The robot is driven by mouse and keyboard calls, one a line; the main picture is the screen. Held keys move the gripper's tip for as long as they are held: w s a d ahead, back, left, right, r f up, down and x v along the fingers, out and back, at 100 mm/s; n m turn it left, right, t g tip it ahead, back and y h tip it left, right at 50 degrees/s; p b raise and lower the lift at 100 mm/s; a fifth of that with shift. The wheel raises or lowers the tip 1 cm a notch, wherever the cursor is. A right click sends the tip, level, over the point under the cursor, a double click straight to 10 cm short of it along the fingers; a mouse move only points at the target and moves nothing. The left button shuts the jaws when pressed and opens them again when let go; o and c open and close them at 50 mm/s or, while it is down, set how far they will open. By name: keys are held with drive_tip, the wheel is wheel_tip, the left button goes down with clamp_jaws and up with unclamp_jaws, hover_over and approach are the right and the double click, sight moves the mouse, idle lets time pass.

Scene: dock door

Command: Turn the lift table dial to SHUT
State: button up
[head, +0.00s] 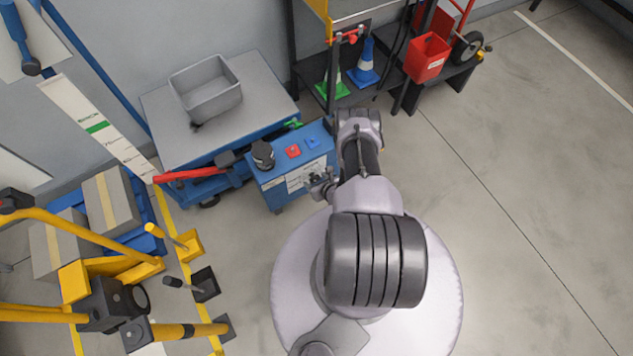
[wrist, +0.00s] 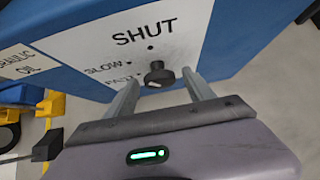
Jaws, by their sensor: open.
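The lift table dial (wrist: 158,74) is a small black knob on a white label plate (wrist: 190,40) on the blue control box. SHUT is printed above it, SLOW to its left, and a partly hidden word below SLOW. A small pale mark shows at the dial's lower edge. My gripper (wrist: 160,80) is open, with one finger on each side of the dial. I cannot tell whether either finger touches it. In the head view my gripper (head: 320,184) is at the front face of the control box (head: 272,184), and the dial is not clearly visible there.
The lift table (head: 160,125) carries a grey bin (head: 207,92) behind the box. Yellow equipment (head: 75,275) stands at left. Floor at right is clear.

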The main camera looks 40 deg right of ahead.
drive_tip(key=c, duration=1.3)
drive_tip(key=shift+c, duration=0.2)
drive_tip(key=y, duration=0.1)
drive_tip(key=m+y, duration=0.1)
drive_tip(key=shift+d+t+y, duration=0.2)
drive_tip(key=shift+t+y, duration=0.1)
drive_tip(key=shift+s+m+t+y, duration=0.1)
drive_tip(key=shift+m+t+y, duration=0.4)
drive_tip(key=shift+y, duration=0.4)
drive_tip(key=shift+m, duration=0.3)
drive_tip(key=o, duration=1.3)
